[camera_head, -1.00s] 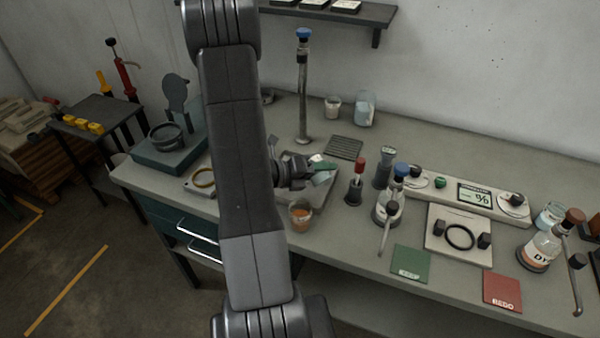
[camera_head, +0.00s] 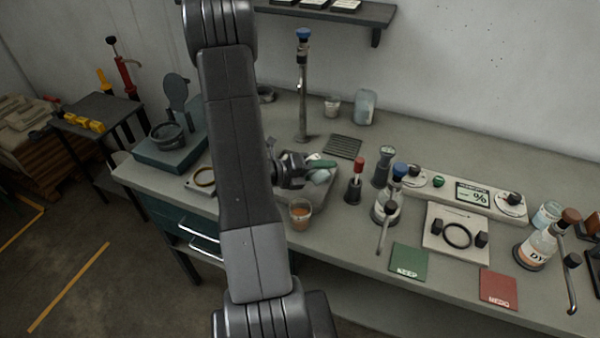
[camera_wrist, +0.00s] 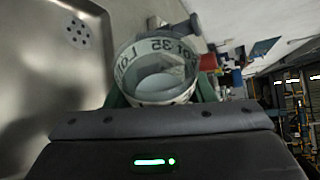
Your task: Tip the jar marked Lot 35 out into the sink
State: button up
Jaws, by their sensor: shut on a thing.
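My gripper (camera_wrist: 160,98) is shut on a clear jar (camera_wrist: 156,58). In the wrist view its label reads "Lot 35", seen through the wall, with something pale inside it. The jar's mouth faces the wrist camera, and the picture is turned, so I cannot tell its exact tilt. The steel sink (camera_wrist: 35,60), with its perforated drain, lies beside the jar in the wrist view. The jar (camera_head: 319,176) shows there only as a small pale patch by the green fingers.
A tall tap (camera_head: 303,90) stands behind the sink. A beaker of orange liquid (camera_head: 301,215) stands at its front edge. A red-topped bottle (camera_head: 355,182) and blue-topped bottle (camera_head: 390,203) stand to the right. A ribbed mat (camera_head: 343,146) lies behind.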

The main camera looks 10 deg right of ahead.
jog(key=shift+f+n, duration=0.2)
jog(key=shift+n, duration=0.2)
dwell(0.5)
jog(key=shift+w+a+f+n+g+h+p, duration=0.35)
jog(key=shift+w+n+h+p, duration=0.15)
jog(key=shift+w+n+p, duration=0.15)
dwell(1.0)
jog(key=shift+w+r+n+h+p, duration=0.1)
jog(key=shift+r+n+h+p, duration=0.2)
jog(key=shift+n+p, duration=0.4)
dwell(0.7)
